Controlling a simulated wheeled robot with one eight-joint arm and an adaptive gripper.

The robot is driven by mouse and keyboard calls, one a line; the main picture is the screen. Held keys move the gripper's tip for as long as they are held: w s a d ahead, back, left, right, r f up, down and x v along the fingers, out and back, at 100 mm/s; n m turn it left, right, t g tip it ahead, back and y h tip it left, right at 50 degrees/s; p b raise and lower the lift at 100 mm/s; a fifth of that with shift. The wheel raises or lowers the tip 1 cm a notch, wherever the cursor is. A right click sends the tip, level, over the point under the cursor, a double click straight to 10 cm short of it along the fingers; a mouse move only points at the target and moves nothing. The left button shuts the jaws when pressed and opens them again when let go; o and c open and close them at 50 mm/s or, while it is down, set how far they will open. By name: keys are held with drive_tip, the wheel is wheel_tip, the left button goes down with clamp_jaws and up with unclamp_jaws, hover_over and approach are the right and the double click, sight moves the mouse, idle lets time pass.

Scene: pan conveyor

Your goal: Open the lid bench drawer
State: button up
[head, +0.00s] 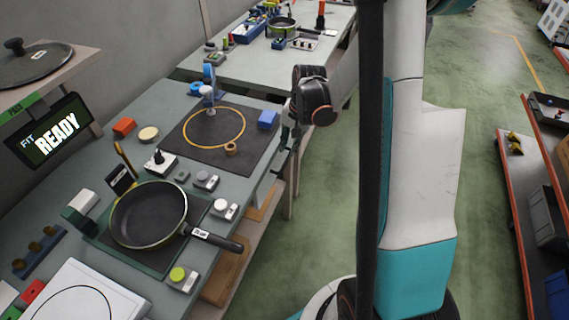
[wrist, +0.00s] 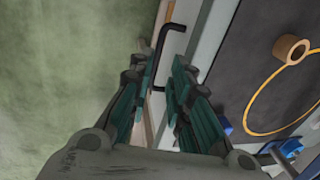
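In the wrist view, a black bar handle (wrist: 158,52) stands out from the pale drawer front (wrist: 178,45) along the bench edge. My gripper (wrist: 158,76) is open, with one finger on each side of the handle's lower part. I cannot tell whether either finger touches it. In the head view, my gripper (head: 284,158) is low at the right edge of the bench (head: 232,187), beside the dark mat (head: 185,146). The arm and gripper hide most of the drawer front there. No open drawer gap shows.
On the bench are a yellow ring (head: 243,127), a brown roll (head: 231,149), a blue block (head: 268,119) and a pan (head: 150,213) whose handle overhangs the edge. Wooden shelving (head: 224,277) lies below.

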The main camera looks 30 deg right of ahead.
sight(284, 165)
drive_tip(key=f+b, duration=0.1)
drive_tip(key=f, duration=0.2)
drive_tip(key=w+f+b, duration=0.1)
drive_tip(key=f, duration=0.2)
drive_tip(key=a+f+b, duration=0.1)
drive_tip(key=f, duration=0.2)
drive_tip(key=shift+w+f, duration=0.1)
drive_tip(key=shift+w, duration=0.1)
clamp_jaws()
